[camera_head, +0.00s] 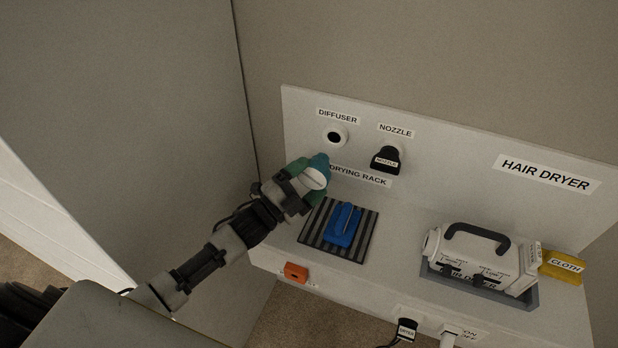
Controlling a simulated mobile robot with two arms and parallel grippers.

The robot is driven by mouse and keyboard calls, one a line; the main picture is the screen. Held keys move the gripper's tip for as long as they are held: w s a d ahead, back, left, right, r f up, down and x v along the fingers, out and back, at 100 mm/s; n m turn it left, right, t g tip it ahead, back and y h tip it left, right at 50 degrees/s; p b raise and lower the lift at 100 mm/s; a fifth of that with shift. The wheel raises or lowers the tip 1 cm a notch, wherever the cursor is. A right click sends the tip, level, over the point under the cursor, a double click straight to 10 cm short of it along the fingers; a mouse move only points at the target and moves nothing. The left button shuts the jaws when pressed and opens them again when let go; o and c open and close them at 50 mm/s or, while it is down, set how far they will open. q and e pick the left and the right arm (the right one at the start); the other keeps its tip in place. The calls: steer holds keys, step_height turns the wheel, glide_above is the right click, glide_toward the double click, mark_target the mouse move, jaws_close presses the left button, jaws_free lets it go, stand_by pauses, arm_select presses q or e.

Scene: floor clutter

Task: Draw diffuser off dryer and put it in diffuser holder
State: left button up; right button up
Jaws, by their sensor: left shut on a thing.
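My left gripper (302,188) is shut on a teal-green piece (321,163), apparently the diffuser, and partly covers it. The piece is in front of the panel, just below the diffuser holder (335,136), a white round fitting with a dark opening under the DIFFUSER label. The opening looks empty. I cannot tell whether the piece touches the panel. The white hair dryer (484,258) with a black handle sits in a grey cradle (527,297) on the right of the shelf. My right gripper is not in view.
A black nozzle (386,158) hangs right of the diffuser holder. A blue object (343,226) lies on the striped drying rack (312,231) below the gripper.

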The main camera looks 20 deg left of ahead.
mark_target(321, 158)
arm_select(q)
steer(key=w, duration=0.1)
steer(key=w+b, duration=0.1)
steer(key=w, duration=0.1)
steer(key=shift+f, duration=0.25)
steer(key=shift+w+b, duration=0.55)
steer(key=shift+w, duration=0.05)
steer(key=shift+w+d+b, duration=0.1)
steer(key=shift+w+b, duration=0.3)
steer(key=shift+w, duration=0.45)
steer(key=shift+w+r, duration=0.15)
steer(key=shift+w, duration=0.05)
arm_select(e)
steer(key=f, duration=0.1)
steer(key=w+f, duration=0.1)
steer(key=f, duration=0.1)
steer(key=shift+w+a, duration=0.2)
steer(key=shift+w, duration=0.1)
arm_select(q)
steer(key=shift+w+b, duration=0.1)
steer(key=shift+b, duration=0.2)
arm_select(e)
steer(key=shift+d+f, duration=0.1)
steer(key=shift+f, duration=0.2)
arm_select(q)
steer(key=shift+w, duration=0.25)
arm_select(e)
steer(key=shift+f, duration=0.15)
